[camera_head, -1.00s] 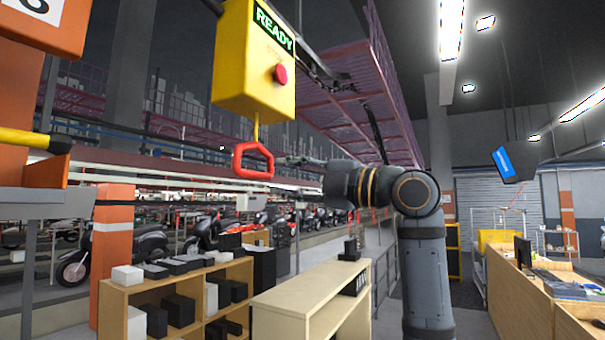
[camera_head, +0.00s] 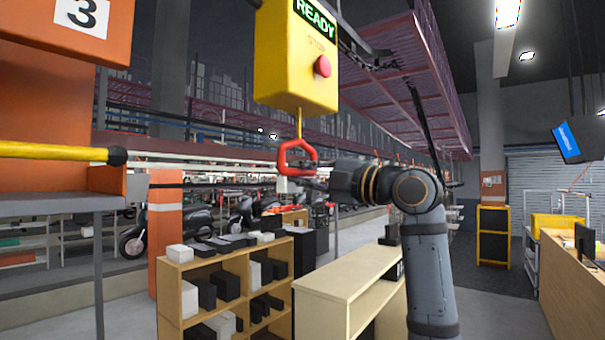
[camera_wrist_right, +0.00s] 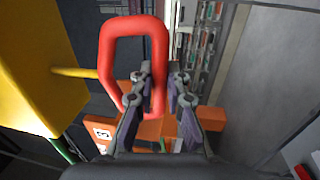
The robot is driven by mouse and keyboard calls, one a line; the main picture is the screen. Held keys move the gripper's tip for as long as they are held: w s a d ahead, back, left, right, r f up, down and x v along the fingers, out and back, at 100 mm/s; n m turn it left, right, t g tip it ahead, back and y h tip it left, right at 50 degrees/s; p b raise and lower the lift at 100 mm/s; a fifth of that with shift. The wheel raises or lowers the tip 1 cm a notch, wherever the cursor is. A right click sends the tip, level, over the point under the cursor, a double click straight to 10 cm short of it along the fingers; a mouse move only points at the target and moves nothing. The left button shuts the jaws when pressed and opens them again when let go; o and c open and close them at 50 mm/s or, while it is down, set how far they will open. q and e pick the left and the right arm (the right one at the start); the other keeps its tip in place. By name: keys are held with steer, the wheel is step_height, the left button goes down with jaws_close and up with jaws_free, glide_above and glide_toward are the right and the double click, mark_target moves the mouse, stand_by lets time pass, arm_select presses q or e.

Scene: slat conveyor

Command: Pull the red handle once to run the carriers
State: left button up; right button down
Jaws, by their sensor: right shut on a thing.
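The red handle (camera_head: 297,157) is a loop hanging on a yellow rod under a yellow box (camera_head: 297,55). The box has a green READY sign (camera_head: 316,17) and a red button (camera_head: 322,66). My right gripper (camera_head: 312,170) is at the handle's right lower side. In the right wrist view the right gripper (camera_wrist_right: 160,82) has one finger inside the loop and one outside, shut on a side bar of the red handle (camera_wrist_right: 104,60). The yellow box also shows at the left there (camera_wrist_right: 40,65). My left gripper is not in view.
An orange post with a number 3 sign (camera_head: 84,14) and a yellow bar (camera_head: 55,151) stand at the left. Wooden shelves (camera_head: 172,300) with boxes and a pale cabinet (camera_head: 318,310) stand below the handle. A walkway lies open at the right.

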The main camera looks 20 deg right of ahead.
step_height(320, 180, down, 7)
steer(key=b, duration=0.5)
step_height(320, 180, up, 7)
steer(key=p, duration=0.6)
steer(key=shift+r, duration=0.15)
steer(key=c, duration=1.3)
jaws_free()
steer(key=shift+s, duration=0.1)
steer(key=shift+b+v, duration=2.5)
steer(key=shift+v, duration=2)
